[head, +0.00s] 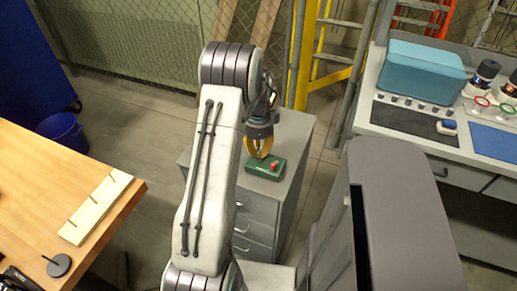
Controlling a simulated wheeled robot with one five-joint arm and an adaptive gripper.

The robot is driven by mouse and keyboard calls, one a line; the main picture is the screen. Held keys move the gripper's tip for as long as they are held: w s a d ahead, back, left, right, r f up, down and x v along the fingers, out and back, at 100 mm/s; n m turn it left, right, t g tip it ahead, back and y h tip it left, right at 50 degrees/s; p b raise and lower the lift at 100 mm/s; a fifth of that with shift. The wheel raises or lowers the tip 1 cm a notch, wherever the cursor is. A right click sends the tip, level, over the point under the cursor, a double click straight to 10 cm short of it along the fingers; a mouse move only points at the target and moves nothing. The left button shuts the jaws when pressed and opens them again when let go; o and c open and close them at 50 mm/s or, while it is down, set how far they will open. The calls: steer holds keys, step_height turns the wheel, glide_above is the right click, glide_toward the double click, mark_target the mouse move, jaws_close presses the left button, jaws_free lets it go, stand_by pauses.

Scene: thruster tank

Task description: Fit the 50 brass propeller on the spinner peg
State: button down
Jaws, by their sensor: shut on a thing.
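My gripper (260,155) is in the middle of the head view, pointing down with its yellow fingers close together. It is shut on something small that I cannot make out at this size. The fingertips are at the back left edge of a green box (283,179) with a red part (274,165) on top. I cannot tell whether they touch the box. I cannot clearly pick out the brass propeller. A dark round disc with an upright peg (58,265) stands on the wooden table at lower left. A pale wooden board with several upright pegs (97,207) lies behind it.
The green box is on a grey drawer cabinet (297,133). The wooden table (70,165) has clear room at left. A blue bucket (62,130) is on the floor.

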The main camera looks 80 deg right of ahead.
steer(key=shift+f+b, duration=0.4)
stand_by(0.3)
steer(key=c, duration=1.2)
jaws_free()
step_height(320, 180, up, 12)
steer(key=shift+f, duration=0.25)
step_height(320, 180, up, 4)
steer(key=p, duration=0.3)
steer(key=shift+r+p, duration=0.25)
steer(key=shift+p, duration=0.1)
